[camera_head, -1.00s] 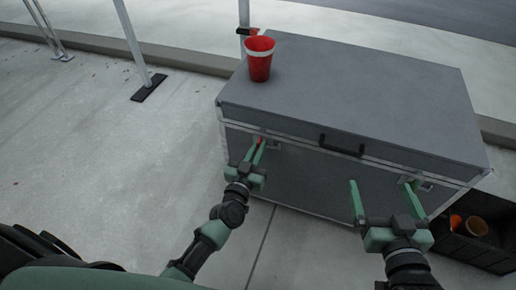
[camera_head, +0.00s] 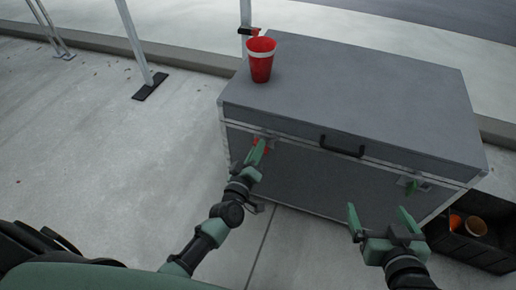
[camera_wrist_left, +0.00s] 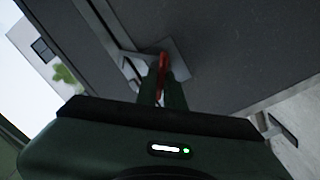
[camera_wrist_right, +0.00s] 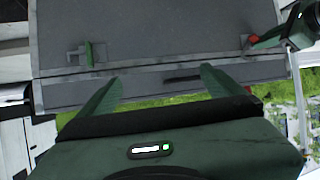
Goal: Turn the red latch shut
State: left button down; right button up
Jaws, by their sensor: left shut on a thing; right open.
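The red latch (camera_wrist_left: 162,64) is on the front of a grey case (camera_head: 370,95), at its left end in the head view. My left gripper (camera_head: 259,150) is shut on the red latch, with its fingers turned so that one nearly hides the other in the head view. Much of the latch is hidden between the fingers. In the right wrist view a red part of the latch (camera_wrist_right: 252,40) shows beside the left fingers. My right gripper (camera_head: 378,218) is open and empty, in front of the case and apart from it.
A green latch (camera_head: 411,187) sits on the case front at the right, upright in the right wrist view. A black handle (camera_head: 341,146) is between the latches. A red cup (camera_head: 261,62) stands on the lid. A dark crate (camera_head: 470,248) holding cups is at the right.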

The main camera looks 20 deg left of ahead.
pick_arm(q)
jog(key=shift+a+f+n+b, duration=0.15)
jog(key=shift+n+b, duration=0.2)
jog(key=shift+n, duration=1.7)
jog(key=shift+d+f+n+b, duration=0.1)
jog(key=shift+n+b, duration=0.2)
jog(key=shift+n, duration=1.75)
pick_arm(e)
notch_tip(320, 180, up, 6)
jog(key=w+a+t+y, duration=0.1)
jog(key=w+t, duration=0.1)
jog(key=t, duration=0.1)
jog(key=shift+w+a, duration=0.3)
jog(key=shift+w, duration=0.05)
jog(key=shift+t, duration=0.3)
pick_arm(q)
jog(key=c, duration=1.5)
grip_release()
